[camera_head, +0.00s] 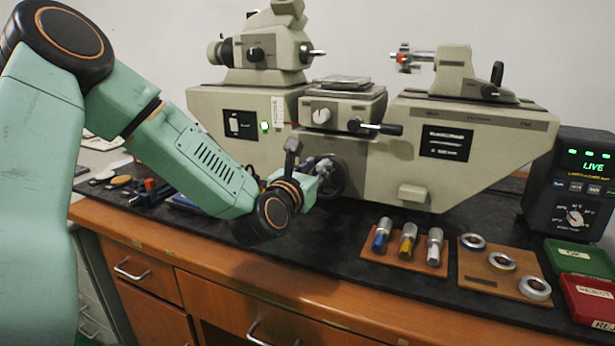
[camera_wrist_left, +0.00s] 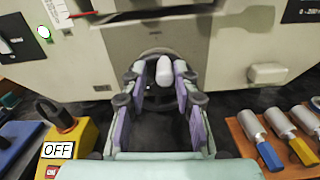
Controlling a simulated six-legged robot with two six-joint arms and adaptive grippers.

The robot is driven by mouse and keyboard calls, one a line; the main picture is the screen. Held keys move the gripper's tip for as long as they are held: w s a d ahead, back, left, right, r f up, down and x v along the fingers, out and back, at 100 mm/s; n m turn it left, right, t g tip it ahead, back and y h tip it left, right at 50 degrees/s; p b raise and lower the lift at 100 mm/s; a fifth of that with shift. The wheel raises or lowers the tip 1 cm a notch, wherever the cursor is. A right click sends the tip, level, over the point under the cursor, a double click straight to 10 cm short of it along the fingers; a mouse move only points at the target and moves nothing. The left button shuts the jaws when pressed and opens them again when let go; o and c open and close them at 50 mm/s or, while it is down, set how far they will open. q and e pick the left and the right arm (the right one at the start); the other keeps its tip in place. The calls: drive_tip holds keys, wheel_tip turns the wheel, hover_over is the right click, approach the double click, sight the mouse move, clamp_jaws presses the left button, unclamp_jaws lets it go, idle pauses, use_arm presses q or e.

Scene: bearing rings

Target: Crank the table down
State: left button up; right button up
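The measuring machine's small table (camera_head: 345,80) sits at the top of the centre block, between the two head units. Below it on the front is a dark round handwheel (camera_head: 337,178), partly hidden by my left gripper (camera_head: 318,168). In the left wrist view, a pale crank handle (camera_wrist_left: 164,72) stands out in front of the wheel. My left gripper (camera_wrist_left: 163,77) points at the wheel with its fingers apart, and the handle appears between the fingertips, nearer the right finger. I cannot tell whether they touch. My right gripper is not in view.
A wooden block with several plug gauges (camera_head: 407,243) and a board of rings (camera_head: 502,262) lie right of the wheel. A display unit (camera_head: 575,185) and green (camera_head: 580,257) and red (camera_head: 590,300) trays are further right. A yellow switch box (camera_wrist_left: 75,135) is left.

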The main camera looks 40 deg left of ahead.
use_arm(q)
drive_tip(key=shift+s+a+n+b, duration=0.1)
drive_tip(key=shift+a+n+b, duration=0.2)
drive_tip(key=shift+n, duration=0.25)
drive_tip(key=shift+a+n+b, duration=0.15)
drive_tip(key=shift+n+b, duration=0.2)
drive_tip(key=shift+n, duration=0.2)
drive_tip(key=p+v, duration=0.7)
drive_tip(key=v, duration=0.1)
drive_tip(key=shift+s+p, duration=0.25)
drive_tip(key=shift+p, duration=0.1)
drive_tip(key=shift+d, duration=0.1)
